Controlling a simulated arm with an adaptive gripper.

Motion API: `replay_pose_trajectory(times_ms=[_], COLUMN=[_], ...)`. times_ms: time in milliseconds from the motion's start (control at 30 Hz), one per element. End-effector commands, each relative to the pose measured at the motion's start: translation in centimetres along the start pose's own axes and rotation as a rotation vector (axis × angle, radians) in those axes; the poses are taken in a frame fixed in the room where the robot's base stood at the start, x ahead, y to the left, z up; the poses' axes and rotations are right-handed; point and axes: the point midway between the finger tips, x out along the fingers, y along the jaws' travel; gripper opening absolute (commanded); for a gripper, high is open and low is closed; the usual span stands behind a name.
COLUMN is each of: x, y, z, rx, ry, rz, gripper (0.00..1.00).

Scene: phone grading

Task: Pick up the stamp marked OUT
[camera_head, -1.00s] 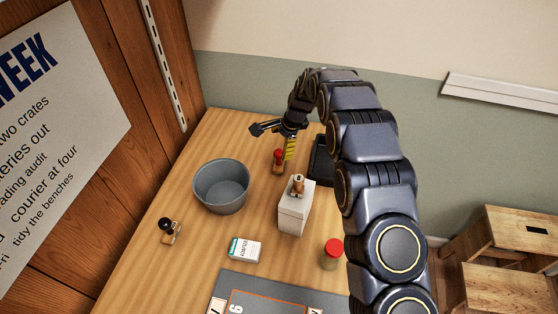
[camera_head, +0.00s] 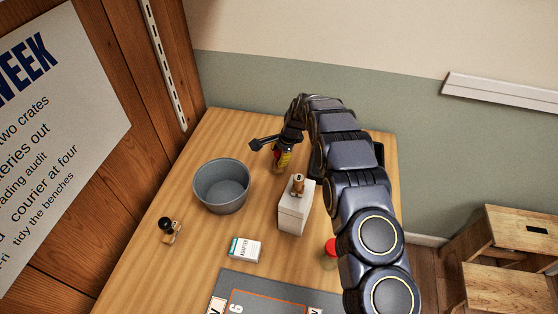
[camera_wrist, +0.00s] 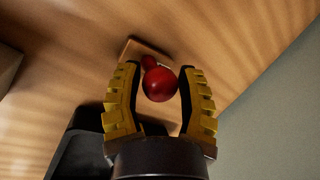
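A stamp with a round red knob (camera_wrist: 160,85) stands between the fingers of my gripper (camera_wrist: 160,95) in the wrist view. The fingers are open, one on each side of the knob, with small gaps showing. In the head view, my gripper (camera_head: 283,159) is low over the far part of the table and mostly covers this stamp. A black-knobbed stamp (camera_head: 167,230) is at the table's left. A stamp with a plain wooden knob (camera_head: 298,185) stands on a white box. I cannot read the mark OUT on any stamp.
A grey round bin (camera_head: 222,201) stands left of my gripper. The white box (camera_head: 292,214) is nearer the front. A small adapter box (camera_head: 245,250), a red-lidded jar (camera_head: 331,247) and a dark mat (camera_head: 232,281) lie further forward. Bare wood surrounds the black-knobbed stamp.

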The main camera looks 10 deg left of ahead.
Motion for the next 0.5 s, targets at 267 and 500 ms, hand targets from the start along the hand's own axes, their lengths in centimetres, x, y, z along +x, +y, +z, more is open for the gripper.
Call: replay_pose_trajectory(times_ms=[267, 500], x=[0.01, -0.18], y=[0.03, -0.01], z=[0.00, 0.03], rx=[0.000, 0.000], ry=[0.000, 0.000], rz=[0.001, 0.001], gripper=[0.00, 0.00])
